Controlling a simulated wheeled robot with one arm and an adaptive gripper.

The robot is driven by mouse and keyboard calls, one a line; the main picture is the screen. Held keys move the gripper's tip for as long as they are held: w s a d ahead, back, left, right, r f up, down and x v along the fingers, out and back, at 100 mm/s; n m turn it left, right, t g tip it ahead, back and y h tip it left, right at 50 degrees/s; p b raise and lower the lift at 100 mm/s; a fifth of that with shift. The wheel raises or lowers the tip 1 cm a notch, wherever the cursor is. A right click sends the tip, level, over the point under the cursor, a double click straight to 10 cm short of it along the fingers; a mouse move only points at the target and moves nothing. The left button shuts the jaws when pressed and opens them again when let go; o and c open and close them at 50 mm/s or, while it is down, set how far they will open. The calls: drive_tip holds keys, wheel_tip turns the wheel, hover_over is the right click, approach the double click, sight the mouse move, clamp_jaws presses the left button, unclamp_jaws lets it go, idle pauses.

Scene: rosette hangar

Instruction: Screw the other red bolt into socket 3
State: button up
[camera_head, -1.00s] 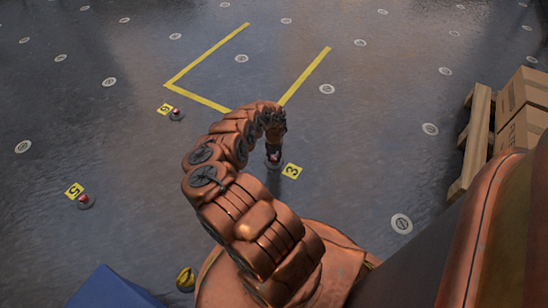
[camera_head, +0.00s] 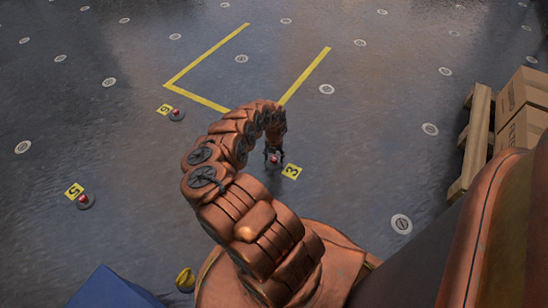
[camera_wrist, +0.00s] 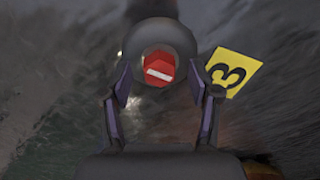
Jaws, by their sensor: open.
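A red bolt (camera_wrist: 158,68) with a white bar on its head sits in the grey round socket (camera_wrist: 184,36) beside the yellow tag 3 (camera_wrist: 234,72). In the head view the bolt (camera_head: 273,160) shows as a small red spot below my gripper (camera_head: 273,150), beside the tag 3 (camera_head: 292,171). My gripper (camera_wrist: 158,98) is open, with its fingers apart on either side of the bolt in the wrist view and no visible grip on it. How deep the bolt sits is not clear.
Other red bolts stand at tag 5 (camera_head: 83,200) and at the tag on the upper left (camera_head: 176,114). A wooden pallet (camera_head: 474,140) with cardboard boxes (camera_head: 522,110) is at right. A blue object (camera_head: 108,290) is at lower left. Floor around the socket is clear.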

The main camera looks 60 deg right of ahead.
drive_tip(key=shift+r, duration=3.55)
